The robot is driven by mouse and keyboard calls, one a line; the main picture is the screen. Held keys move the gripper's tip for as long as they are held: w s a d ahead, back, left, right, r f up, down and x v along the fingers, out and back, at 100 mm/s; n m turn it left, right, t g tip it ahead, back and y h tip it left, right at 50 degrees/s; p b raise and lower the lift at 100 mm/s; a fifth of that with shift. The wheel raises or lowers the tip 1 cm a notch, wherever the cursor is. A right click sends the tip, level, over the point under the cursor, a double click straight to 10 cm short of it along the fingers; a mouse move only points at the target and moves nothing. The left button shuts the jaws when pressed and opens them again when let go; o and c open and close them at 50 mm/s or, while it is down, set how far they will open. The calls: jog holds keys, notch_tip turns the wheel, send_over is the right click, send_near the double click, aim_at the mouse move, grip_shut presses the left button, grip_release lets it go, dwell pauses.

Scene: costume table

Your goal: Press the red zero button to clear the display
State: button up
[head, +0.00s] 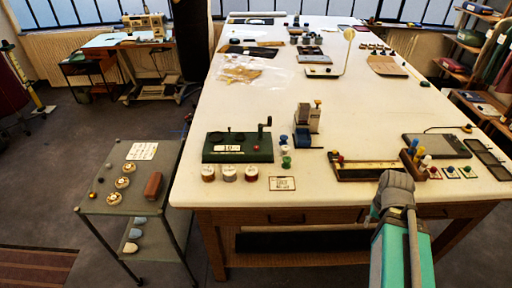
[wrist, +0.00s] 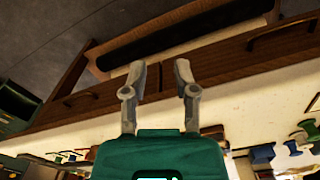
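I cannot pick out a red zero button for certain in either view. A small device with a thin upright pole and a pale round head (head: 322,72) stands far back on the table; its details are too small to read. A dark flat panel (head: 435,146) lies at the right, with a cord running to a small yellowish round piece (head: 467,128). A small red ball-like piece (head: 340,157) shows at the brown tray. My gripper (wrist: 160,68) is open and empty in the wrist view, with the table's drawer front behind its fingers. In the head view my arm hides the fingertips.
The long cream table (head: 240,100) fills the middle. On its near part are a green box with a crank (head: 237,147), several spools (head: 229,173), a brown tray (head: 375,172) and coloured-top pegs (head: 418,152). A grey cart (head: 105,205) stands left.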

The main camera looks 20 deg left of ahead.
grip_shut()
dwell(1.1)
